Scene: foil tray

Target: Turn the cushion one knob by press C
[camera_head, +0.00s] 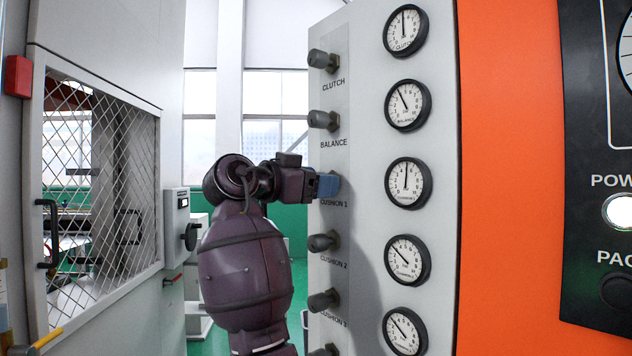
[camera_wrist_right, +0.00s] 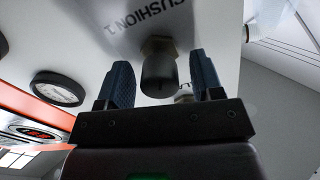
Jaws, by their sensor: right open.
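My right gripper (camera_head: 328,184) is at the panel by the CUSHION 1 label. In the wrist view its two blue fingers stand apart, one on each side of the knob, with a gap showing on both sides. The cushion 1 gauge (camera_head: 407,184) is a round white dial to the right, its needle pointing nearly straight up. My left gripper is not in view.
The clutch knob (camera_head: 322,60) and balance knob (camera_head: 322,120) are above; the cushion 2 knob (camera_head: 323,241) and cushion 3 knob (camera_head: 322,300) are below. A mesh-windowed door (camera_head: 100,190) stands at the left. An orange panel (camera_head: 508,180) is at the right.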

